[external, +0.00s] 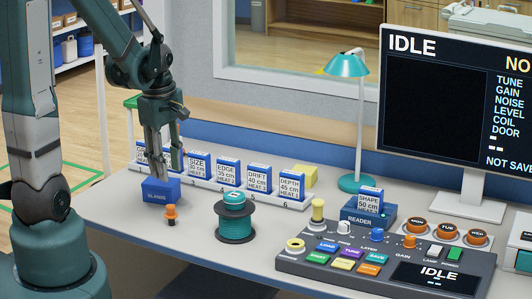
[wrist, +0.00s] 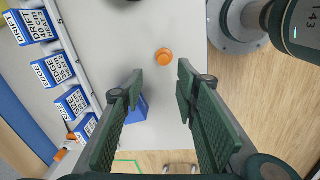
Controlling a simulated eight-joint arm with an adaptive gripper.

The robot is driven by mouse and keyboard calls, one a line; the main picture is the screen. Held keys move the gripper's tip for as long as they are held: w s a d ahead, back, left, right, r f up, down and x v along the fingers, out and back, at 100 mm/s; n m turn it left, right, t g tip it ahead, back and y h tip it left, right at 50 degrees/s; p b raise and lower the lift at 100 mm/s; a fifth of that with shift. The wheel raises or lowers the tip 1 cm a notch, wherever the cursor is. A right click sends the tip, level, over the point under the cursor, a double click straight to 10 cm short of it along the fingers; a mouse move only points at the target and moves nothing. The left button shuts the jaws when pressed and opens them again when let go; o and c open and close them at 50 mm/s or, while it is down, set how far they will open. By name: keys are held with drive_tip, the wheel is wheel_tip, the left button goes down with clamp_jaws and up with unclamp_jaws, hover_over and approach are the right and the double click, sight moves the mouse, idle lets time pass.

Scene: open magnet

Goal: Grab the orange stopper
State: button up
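The orange stopper (external: 171,215) stands upright on the desk near its front edge, between the blue blanks box and the teal spool. In the wrist view the stopper (wrist: 164,57) shows from above, just beyond the fingertips and roughly between their lines. My gripper (external: 166,168) points down above the blue blanks box, behind and a little left of the stopper. In the wrist view my gripper (wrist: 160,77) is open, its two green fingers apart with nothing between the tips.
The blue blanks box (external: 160,191) stands below my gripper. The teal spool (external: 235,218) is right of the stopper. A rack holds several labelled cards (external: 228,174) behind. The control console (external: 385,262) is farther right. The desk in front of the stopper is bare.

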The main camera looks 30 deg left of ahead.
sight(170, 206)
drive_tip(key=shift+w+a+f+n+g+b, duration=0.2)
drive_tip(key=shift+f+n, duration=0.5)
drive_tip(key=shift+f, duration=0.65)
drive_tip(key=shift+w+d+f+n+g+b, duration=0.1)
drive_tip(key=shift+f+n+g+b, duration=0.2)
drive_tip(key=shift+f+n, duration=0.75)
drive_tip(key=shift+s+f+m, duration=0.1)
drive_tip(key=shift+f+m, duration=0.15)
drive_tip(key=shift+m, duration=0.1)
drive_tip(key=shift+f, duration=0.1)
drive_tip(key=shift+f+b, duration=0.35)
drive_tip(key=shift+f, duration=0.85)
drive_tip(key=shift+f, duration=0.1)
drive_tip(key=shift+f+b, duration=0.9)
drive_tip(key=shift+f, duration=1.65)
drive_tip(key=c, duration=0.6)
